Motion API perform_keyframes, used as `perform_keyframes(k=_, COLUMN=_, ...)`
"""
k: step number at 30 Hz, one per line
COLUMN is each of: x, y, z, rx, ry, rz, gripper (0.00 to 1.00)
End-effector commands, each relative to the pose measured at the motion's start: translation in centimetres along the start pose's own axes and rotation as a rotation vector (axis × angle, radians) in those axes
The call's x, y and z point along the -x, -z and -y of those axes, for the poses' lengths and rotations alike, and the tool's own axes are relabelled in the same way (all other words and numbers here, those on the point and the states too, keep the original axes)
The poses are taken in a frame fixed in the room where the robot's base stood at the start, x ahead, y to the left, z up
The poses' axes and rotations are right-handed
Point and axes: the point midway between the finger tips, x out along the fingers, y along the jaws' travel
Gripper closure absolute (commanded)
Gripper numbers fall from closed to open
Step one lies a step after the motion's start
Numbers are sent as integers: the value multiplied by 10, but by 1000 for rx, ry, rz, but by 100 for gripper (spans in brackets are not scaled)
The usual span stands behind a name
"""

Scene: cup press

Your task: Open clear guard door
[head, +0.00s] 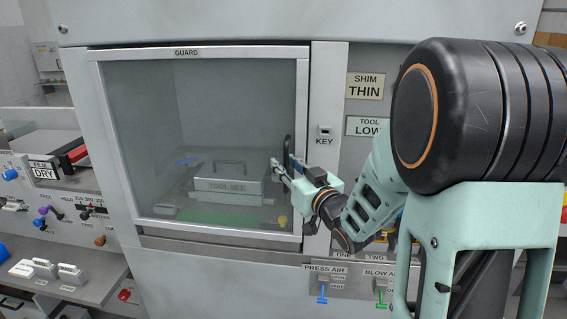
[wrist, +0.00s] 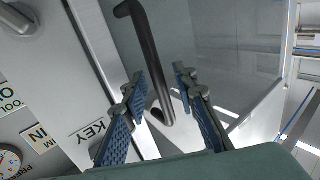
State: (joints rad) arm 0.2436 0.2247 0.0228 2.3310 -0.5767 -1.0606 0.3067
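The clear guard door (head: 200,140) is a see-through panel in a light frame, under a GUARD label, and looks shut in the head view. Its black bar handle (head: 288,150) is upright near the door's right edge. My gripper (head: 281,172) is at the handle's lower part. In the wrist view the handle (wrist: 147,55) runs between the two blue-padded fingers of my gripper (wrist: 158,82). The fingers are apart, with a visible gap on both sides of the bar. I cannot tell how deep the bar sits between them.
A TOOL SET box (head: 228,185) stands behind the panel. The KEY switch (head: 324,131) is on the post right of the door. SHIM and TOOL labels are further right. The PRESS AIR lever (head: 322,293) is below. A side bench with knobs (head: 85,212) stands at left.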

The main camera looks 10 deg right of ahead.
Motion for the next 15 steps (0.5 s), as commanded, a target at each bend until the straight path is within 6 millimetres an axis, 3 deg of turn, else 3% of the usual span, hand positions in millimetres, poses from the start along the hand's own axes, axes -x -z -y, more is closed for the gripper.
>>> perform_keyframes(k=6, x=0, y=0, z=0, rx=0, ry=0, rz=0, gripper=74)
perform_keyframes(k=13, x=0, y=0, z=0, rx=0, ry=0, rz=0, gripper=98)
perform_keyframes(k=15, x=0, y=0, z=0, rx=0, ry=0, rz=0, gripper=100)
